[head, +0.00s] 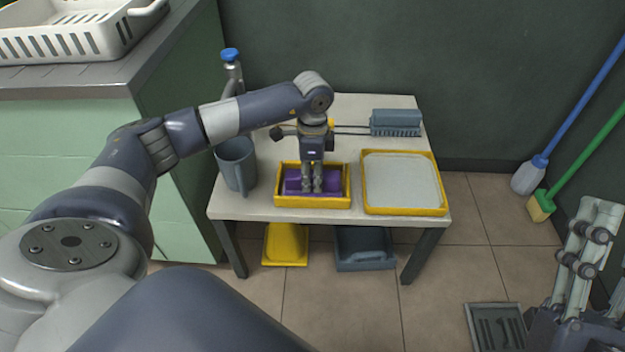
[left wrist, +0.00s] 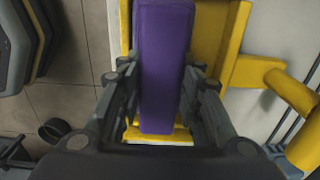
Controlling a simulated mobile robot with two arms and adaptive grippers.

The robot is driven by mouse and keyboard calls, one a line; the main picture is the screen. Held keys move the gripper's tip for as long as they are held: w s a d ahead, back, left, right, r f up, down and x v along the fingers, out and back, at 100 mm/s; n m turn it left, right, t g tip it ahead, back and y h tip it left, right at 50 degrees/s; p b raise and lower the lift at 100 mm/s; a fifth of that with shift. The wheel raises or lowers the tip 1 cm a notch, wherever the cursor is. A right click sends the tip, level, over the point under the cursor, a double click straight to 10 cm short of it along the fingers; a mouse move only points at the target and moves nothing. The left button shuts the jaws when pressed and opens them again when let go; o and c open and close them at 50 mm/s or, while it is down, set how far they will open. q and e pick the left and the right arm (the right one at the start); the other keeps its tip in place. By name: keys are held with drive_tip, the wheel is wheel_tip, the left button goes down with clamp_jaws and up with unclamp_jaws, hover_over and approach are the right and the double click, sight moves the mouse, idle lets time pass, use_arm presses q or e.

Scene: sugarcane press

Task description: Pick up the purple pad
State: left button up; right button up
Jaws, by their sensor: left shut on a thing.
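The purple pad (head: 293,182) lies in a small yellow tray (head: 312,203) at the front of the low table. My left gripper (head: 312,190) points down into this tray, shut on the purple pad. In the left wrist view the pad (left wrist: 165,70) stands out as a long purple block between the two fingers (left wrist: 160,95), with the yellow tray (left wrist: 231,45) around it. The fingers hide part of the pad in the head view. My right gripper (head: 590,225) shows at the lower right, away from the table; its opening is unclear.
A yellow-rimmed tray with a pale surface (head: 402,180) stands just right of the small tray. A grey jug (head: 237,165) is to the left, a blue-grey brush (head: 396,122) at the back. Yellow (head: 286,245) and dark (head: 363,250) bins sit below the table.

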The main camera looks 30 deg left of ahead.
use_arm(q)
drive_tip(key=shift+r, duration=0.2)
use_arm(e)
drive_tip(key=shift+w, duration=0.15)
use_arm(q)
drive_tip(key=r+p, duration=0.2)
drive_tip(key=r, duration=0.1)
drive_tip(key=shift+s+d+r, duration=0.15)
drive_tip(key=shift+d+r, duration=0.05)
use_arm(e)
drive_tip(key=w+f+g+h+p, duration=0.2)
drive_tip(key=w+f+g+h, duration=0.3)
drive_tip(key=f+g, duration=0.65)
use_arm(q)
drive_tip(key=s+d+r+p, duration=0.1)
drive_tip(key=s+d+p, duration=0.2)
drive_tip(key=s+d, duration=0.6)
drive_tip(key=d, duration=0.3)
drive_tip(key=shift+d+r, duration=0.15)
drive_tip(key=shift+d, duration=0.1)
use_arm(e)
drive_tip(key=s+d+f+g, duration=0.2)
drive_tip(key=s+f+g, duration=0.1)
drive_tip(key=f, duration=0.5)
drive_tip(key=s+d+f+g+h, duration=0.1)
drive_tip(key=s+f+g, duration=0.3)
drive_tip(key=f, duration=0.5)
drive_tip(key=shift+s+d+m, duration=0.4)
drive_tip(key=shift+d, duration=0.4)
